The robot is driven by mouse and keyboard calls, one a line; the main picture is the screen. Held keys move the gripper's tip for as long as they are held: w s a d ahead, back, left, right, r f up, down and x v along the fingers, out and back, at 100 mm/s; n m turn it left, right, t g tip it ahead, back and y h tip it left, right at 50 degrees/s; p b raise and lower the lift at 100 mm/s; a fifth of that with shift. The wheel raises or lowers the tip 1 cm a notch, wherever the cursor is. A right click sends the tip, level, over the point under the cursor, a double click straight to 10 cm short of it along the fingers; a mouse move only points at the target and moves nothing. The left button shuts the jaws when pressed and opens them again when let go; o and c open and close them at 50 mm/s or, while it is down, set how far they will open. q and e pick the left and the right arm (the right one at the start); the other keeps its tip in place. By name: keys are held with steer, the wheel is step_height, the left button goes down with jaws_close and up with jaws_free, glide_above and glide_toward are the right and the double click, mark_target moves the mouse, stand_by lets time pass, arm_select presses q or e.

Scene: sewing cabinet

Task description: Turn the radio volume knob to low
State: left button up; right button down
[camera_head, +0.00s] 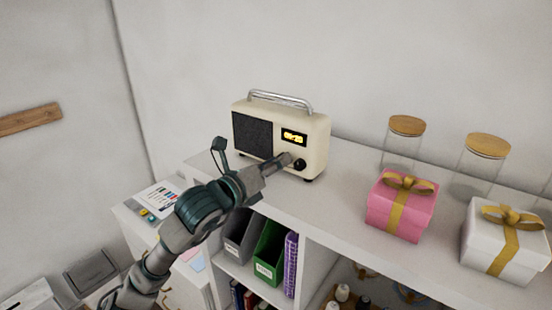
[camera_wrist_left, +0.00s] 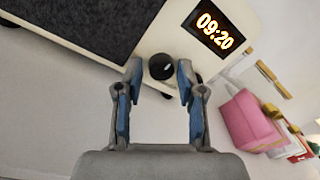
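The cream radio (camera_head: 319,140) stands upright on the white cabinet top, with a dark speaker grille, a lit clock display and a metal handle. Its round black volume knob (camera_head: 300,165) is on the front face below the display. In the left wrist view the knob (camera_wrist_left: 160,67) has a pale pointer mark and sits between the fingertips. My left gripper (camera_head: 284,161) is open at the radio's front. In the wrist view its blue-padded fingers (camera_wrist_left: 160,82) are on either side of the knob, with a small gap seeming to show. My right gripper is not in view.
A pink gift box (camera_head: 401,209), a white gift box (camera_head: 503,246) and glass jars with wooden lids (camera_head: 406,126) stand right of the radio. The cabinet top (camera_head: 340,190) is bare between radio and pink box. Folders (camera_head: 270,246) fill a cubby below.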

arm_select(q)
steer(key=shift+d, duration=0.1)
jaws_close()
